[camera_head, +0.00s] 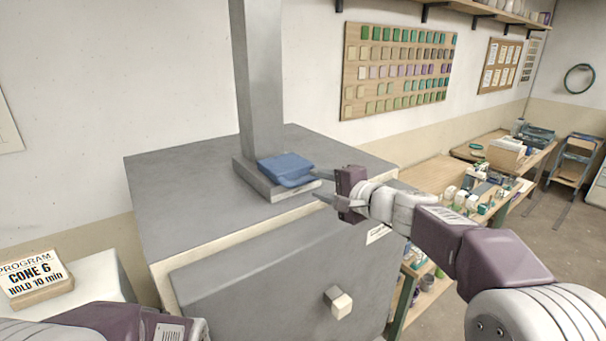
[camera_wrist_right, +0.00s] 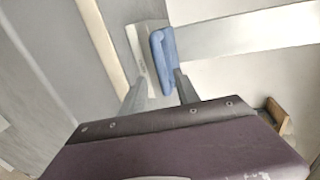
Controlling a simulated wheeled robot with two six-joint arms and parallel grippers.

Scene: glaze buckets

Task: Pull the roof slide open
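The roof slide has a blue handle (camera_head: 287,168) at the foot of the grey flue, above a pale grey block (camera_head: 277,188) on the kiln roof. My right gripper (camera_head: 317,184) is just to the right of the handle, with its two fingers spread apart. In the right wrist view the blue handle (camera_wrist_right: 163,62) lies at the fingertips (camera_wrist_right: 160,80), in front of the gap between them. I cannot tell whether a finger touches it. My left arm shows only at the bottom left, and its gripper is out of view.
The grey kiln (camera_head: 190,205) fills the middle, with a closed front and a pale knob (camera_head: 339,302). The flue (camera_head: 259,80) rises behind the handle. A "CONE 6" sign (camera_head: 35,278) stands at left. Benches with glaze items (camera_head: 470,190) stand at right.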

